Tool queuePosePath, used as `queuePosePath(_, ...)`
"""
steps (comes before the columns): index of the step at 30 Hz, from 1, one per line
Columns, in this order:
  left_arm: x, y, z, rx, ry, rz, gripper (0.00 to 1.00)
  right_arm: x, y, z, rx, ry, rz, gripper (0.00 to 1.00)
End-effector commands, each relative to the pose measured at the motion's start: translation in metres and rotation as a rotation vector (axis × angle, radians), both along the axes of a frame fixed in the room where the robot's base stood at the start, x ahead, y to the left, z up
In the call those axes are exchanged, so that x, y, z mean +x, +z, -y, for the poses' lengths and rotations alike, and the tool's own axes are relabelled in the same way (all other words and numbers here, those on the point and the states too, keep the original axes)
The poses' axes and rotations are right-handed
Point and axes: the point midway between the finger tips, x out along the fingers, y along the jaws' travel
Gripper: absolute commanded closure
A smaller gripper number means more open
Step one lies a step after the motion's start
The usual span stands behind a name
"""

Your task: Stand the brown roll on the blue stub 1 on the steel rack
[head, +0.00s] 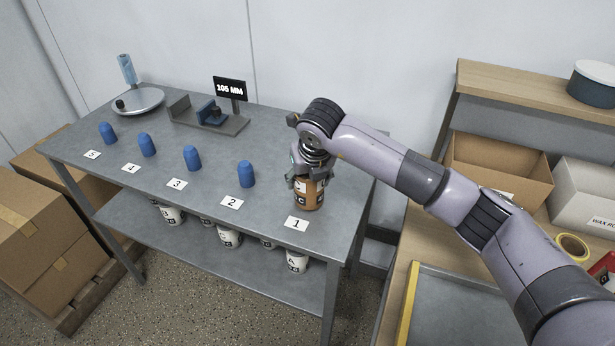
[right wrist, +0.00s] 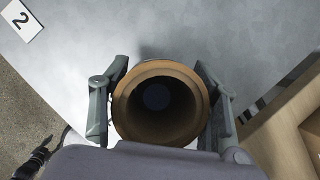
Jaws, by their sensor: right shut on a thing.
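The brown roll (head: 309,196) is upright at the right end of the steel rack's top (head: 270,135), just behind the card marked 1 (head: 297,223). My right gripper (head: 307,180) is above and around it, shut on its upper part. In the right wrist view, the roll's rim (right wrist: 121,112) sits between the two fingers (right wrist: 160,100). A dim bluish round shape, apparently blue stub 1 (right wrist: 157,96), shows down inside the bore. The stub is hidden in the head view. I cannot tell whether the roll's bottom touches the rack. My left gripper is out of view.
Several bare blue stubs stand to the left, the nearest behind card 2 (head: 246,174). A gauge with a 105 MM display (head: 230,88) and a round scale (head: 138,102) stand behind. White rolls (head: 297,261) are on the lower shelf. A wooden bench (head: 392,290) is at right.

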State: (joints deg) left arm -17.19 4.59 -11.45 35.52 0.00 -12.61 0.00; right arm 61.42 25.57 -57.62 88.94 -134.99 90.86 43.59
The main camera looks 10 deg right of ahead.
Motion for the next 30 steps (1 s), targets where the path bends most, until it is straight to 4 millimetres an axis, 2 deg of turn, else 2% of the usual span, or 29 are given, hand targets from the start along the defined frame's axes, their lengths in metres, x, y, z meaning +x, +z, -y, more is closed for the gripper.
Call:
queuePosePath(5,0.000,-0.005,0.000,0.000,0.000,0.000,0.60,0.000,-0.006,0.000,0.000,0.000,0.001,0.76)
queuePosePath(6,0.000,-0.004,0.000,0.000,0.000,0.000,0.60,0.000,-0.005,0.000,0.000,0.000,0.001,0.43)
queuePosePath(16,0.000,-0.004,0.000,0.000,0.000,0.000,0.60,0.000,-0.004,0.000,0.000,0.000,0.000,0.20)
queuePosePath(26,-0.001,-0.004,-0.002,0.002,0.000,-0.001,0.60,0.000,-0.003,0.000,0.000,0.000,0.000,0.20)
queuePosePath(30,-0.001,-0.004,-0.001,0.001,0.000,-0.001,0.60,-0.005,0.009,0.000,0.001,0.001,0.002,0.20)
